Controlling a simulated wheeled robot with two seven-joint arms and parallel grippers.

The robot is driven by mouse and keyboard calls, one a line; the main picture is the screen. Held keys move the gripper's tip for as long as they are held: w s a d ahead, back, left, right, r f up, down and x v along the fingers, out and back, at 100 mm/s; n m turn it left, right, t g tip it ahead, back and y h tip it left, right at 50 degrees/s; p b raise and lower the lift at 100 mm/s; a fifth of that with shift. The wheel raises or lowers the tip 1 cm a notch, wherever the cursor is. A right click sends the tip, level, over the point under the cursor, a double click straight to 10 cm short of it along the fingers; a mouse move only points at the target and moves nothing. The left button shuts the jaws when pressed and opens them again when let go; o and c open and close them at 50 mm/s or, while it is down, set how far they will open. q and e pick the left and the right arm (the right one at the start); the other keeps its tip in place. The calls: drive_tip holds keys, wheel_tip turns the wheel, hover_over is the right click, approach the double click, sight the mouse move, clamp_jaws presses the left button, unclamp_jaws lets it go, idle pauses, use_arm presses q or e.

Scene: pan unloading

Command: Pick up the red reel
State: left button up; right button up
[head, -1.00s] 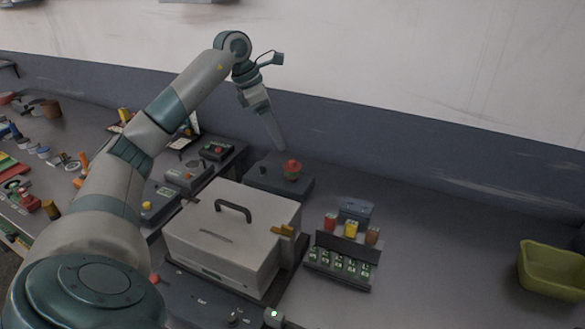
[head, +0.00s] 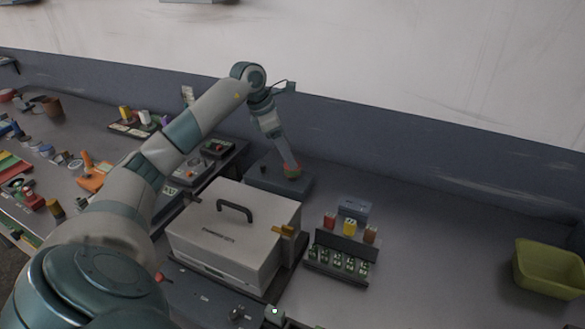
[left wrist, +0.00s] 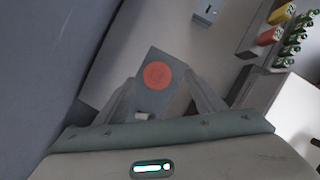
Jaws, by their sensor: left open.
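The red reel (head: 291,169) sits on a dark grey block (head: 262,177) behind the white box, near the wall. In the left wrist view the reel (left wrist: 158,75) shows from above as a round red disc, on the block (left wrist: 146,62). My left gripper (head: 286,168) is open, pointing down at the reel, and partly covers it in the head view. In the left wrist view its fingers (left wrist: 160,92) stand apart on either side of the reel. I cannot tell whether they touch it. My right gripper is not in view.
A white box (head: 232,238) with a black handle stands in front of the block. A rack (head: 338,259) with red, yellow and brown pieces stands to its right. A yellow-green bin (head: 549,268) is at the far right. Bare table lies between rack and bin.

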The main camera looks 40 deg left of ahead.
use_arm(q)
drive_tip(key=shift+w+d+f+p, duration=0.1)
drive_tip(key=shift+w+f+p, duration=0.25)
drive_tip(key=shift+f+p, duration=0.3)
drive_tip(key=shift+p+x, duration=0.45)
drive_tip(key=shift+x, duration=0.65)
drive_tip(key=shift+w+f, duration=0.2)
drive_tip(key=shift+f, duration=0.4)
drive_tip(key=c, duration=1.2)
